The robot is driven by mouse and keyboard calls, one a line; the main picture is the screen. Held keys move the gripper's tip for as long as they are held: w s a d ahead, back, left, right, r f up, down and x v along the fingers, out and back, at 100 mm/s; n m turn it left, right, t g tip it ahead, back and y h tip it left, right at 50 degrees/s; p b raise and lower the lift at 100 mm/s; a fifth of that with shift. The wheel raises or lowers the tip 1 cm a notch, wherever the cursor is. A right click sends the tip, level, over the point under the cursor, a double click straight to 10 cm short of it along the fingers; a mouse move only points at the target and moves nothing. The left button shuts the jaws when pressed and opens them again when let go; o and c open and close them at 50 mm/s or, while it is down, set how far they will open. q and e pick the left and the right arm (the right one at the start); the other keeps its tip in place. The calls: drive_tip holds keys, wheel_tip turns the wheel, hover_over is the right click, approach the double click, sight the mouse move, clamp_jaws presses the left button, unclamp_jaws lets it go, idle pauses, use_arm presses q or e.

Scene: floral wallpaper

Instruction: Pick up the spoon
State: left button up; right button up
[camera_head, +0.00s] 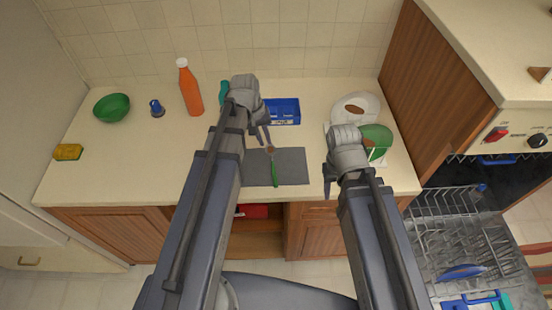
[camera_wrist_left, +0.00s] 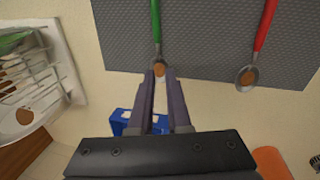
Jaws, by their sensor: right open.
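A spoon with a green handle (camera_head: 274,174) lies on a grey mat (camera_head: 295,166), its bowl toward the back of the counter; it also shows in the left wrist view (camera_wrist_left: 156,22). A second spoon, with a red handle (camera_wrist_left: 265,25), lies on the mat in the left wrist view; my left arm hides it in the head view. My left gripper (camera_wrist_left: 161,75) has its fingers a little apart, with the green spoon's bowl at the gap between the tips. Contact cannot be told. My right gripper (camera_head: 328,188) is open and empty, right of the mat.
A blue bin (camera_head: 284,111) stands behind the mat. A dish rack with a white plate (camera_head: 355,108) and green dish (camera_head: 377,142) is at right. An orange bottle (camera_head: 190,88), green bowl (camera_head: 112,107) and yellow sponge (camera_head: 68,152) are at left. An open dishwasher (camera_head: 455,235) is lower right.

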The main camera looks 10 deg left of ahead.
sight(272, 158)
use_arm(q)
drive_tip(key=f+b, duration=0.2)
drive_tip(key=shift+d+f+b, duration=0.25)
drive_tip(key=shift+f+b, duration=0.05)
drive_tip(key=shift+b, duration=0.05)
drive_tip(key=f+b, duration=0.1)
drive_tip(key=d+f+b, duration=0.1)
drive_tip(key=f+b, duration=0.3)
drive_tip(key=shift+s+d, duration=0.15)
drive_tip(key=shift+d, duration=0.1)
clamp_jaws()
idle(0.4)
